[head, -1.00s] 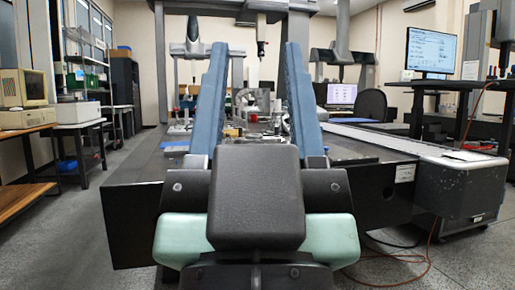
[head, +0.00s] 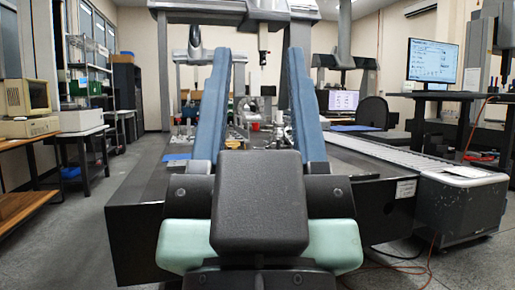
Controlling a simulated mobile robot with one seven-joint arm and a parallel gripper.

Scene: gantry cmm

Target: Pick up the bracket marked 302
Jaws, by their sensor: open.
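My gripper (head: 260,52) shows from behind, with two long blue fingers standing wide apart above a dark body with mint-green parts. It is open, and nothing visible is held between the fingers. Beyond it, the dark measuring table (head: 138,190) carries several small metal and coloured parts, partly hidden by my fingers. A grey rounded part (head: 242,106) shows between the fingers. I cannot make out a bracket marked 302; any marking is too small to read from here.
A grey gantry (head: 162,75) spans the table, with a vertical probe (head: 263,42) hanging over it. A grey cabinet (head: 465,210) stands at the right with a cable on the floor. Benches (head: 50,138) line the left. Open floor (head: 80,235) lies left of the table.

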